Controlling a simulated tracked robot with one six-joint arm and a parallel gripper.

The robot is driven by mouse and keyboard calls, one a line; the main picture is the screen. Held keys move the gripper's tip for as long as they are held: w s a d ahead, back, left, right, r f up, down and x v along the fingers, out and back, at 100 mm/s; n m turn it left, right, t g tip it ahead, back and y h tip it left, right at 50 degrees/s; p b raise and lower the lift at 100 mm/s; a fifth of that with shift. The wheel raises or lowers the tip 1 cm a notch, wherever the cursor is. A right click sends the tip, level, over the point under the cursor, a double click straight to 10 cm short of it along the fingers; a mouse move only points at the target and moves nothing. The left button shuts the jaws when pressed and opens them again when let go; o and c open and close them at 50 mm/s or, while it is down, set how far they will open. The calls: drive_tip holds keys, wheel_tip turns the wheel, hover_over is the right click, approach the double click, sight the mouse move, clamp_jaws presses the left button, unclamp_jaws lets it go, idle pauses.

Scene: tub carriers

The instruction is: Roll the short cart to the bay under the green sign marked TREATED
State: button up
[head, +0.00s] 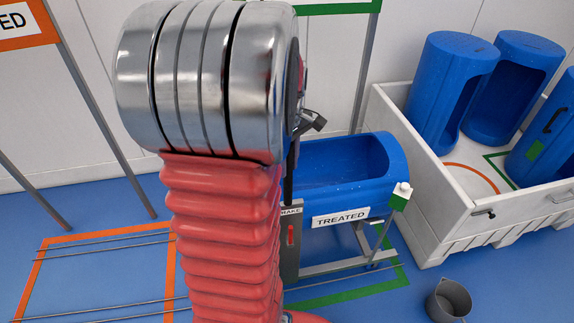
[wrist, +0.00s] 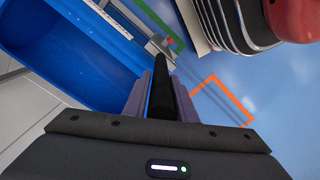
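The cart shows behind my arm in the head view, with a blue open tub (head: 350,165) on a grey frame (head: 345,262). A TREATED label (head: 341,218) is on the tub's front. The cart stands at the green floor outline (head: 350,295), below a green-framed sign (head: 335,8) whose face is cut off. A plate partly reading BRAKE, with a red lever (head: 290,235), is beside the tub. In the wrist view, my gripper (wrist: 160,90) has its fingers against both sides of a black bar (wrist: 161,98), beside the blue tub (wrist: 60,45). My arm hides the cart's left end.
An orange floor outline (head: 75,238) at the left is empty of carts, with thin rails across it and an orange sign (head: 25,24) above. A white crate (head: 480,240) with several blue tubs stands at the right. A grey bucket (head: 448,300) is on the floor before it.

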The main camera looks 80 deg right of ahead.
drive_tip(key=o, duration=0.4)
wheel_tip(320, 180, up, 14)
drive_tip(key=shift+f, duration=0.15)
idle(0.6)
drive_tip(key=shift+w, duration=0.1)
idle(0.6)
